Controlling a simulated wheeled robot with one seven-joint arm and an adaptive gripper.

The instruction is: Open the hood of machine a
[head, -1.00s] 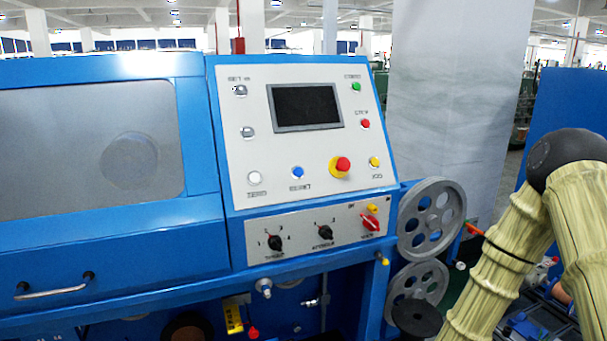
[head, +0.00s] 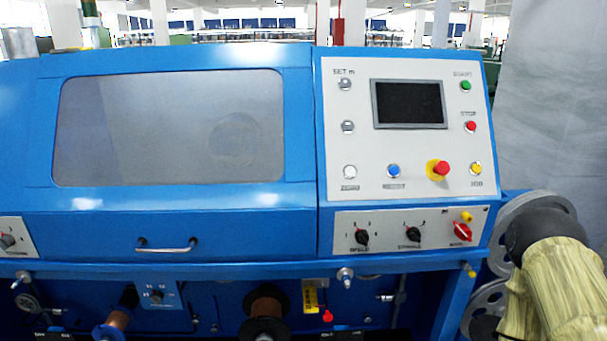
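The blue hood (head: 225,224) of the machine is shut in the head view, left of centre. It has a large grey, see-through window (head: 150,130) with a faint round shape behind it. A metal bar handle (head: 167,246) sits low on the hood's front face. My arm shows at the lower right, in a yellowish ribbed cover with a dark joint, in front of the grey pulleys. My gripper is not in view, so its state is hidden.
A control panel (head: 410,165) with a screen, buttons and a red emergency stop stands right of the hood. Grey spoked pulleys (head: 497,275) are at the machine's right side. Copper-coloured spools (head: 266,308) and small knobs lie below the hood. A pale pillar (head: 550,100) stands behind at right.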

